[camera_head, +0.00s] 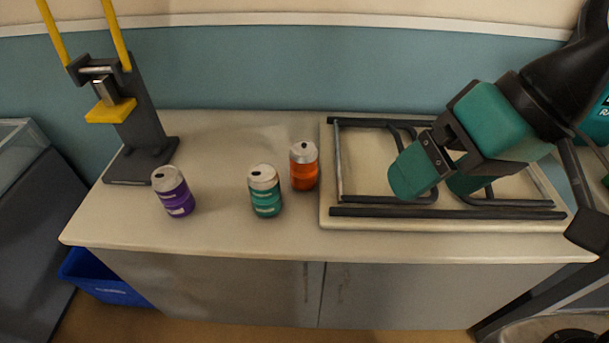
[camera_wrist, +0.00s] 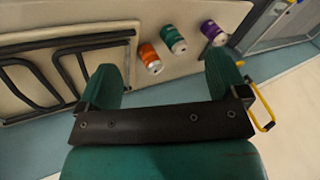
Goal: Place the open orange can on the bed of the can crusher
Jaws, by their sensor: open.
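The orange can (camera_head: 304,170) stands upright on the counter, its silver top showing a dark opening. It also shows in the wrist view (camera_wrist: 149,56), between my fingers but well beyond them. The can crusher (camera_head: 140,135) stands at the counter's left end, with a dark upright plate, a yellow block and yellow handle bars. Its dark bed (camera_head: 140,168) at the foot looks empty. My gripper (camera_head: 432,180) is open and empty, above the frame at the right of the counter and apart from the orange can. It also shows in the wrist view (camera_wrist: 167,80).
A teal can (camera_head: 265,192) stands close to the orange can, at its front left. A purple can (camera_head: 173,192) stands in front of the crusher. Dark metal frames (camera_head: 450,213) lie on a pale board at right. A blue bin (camera_head: 105,282) sits on the floor at left.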

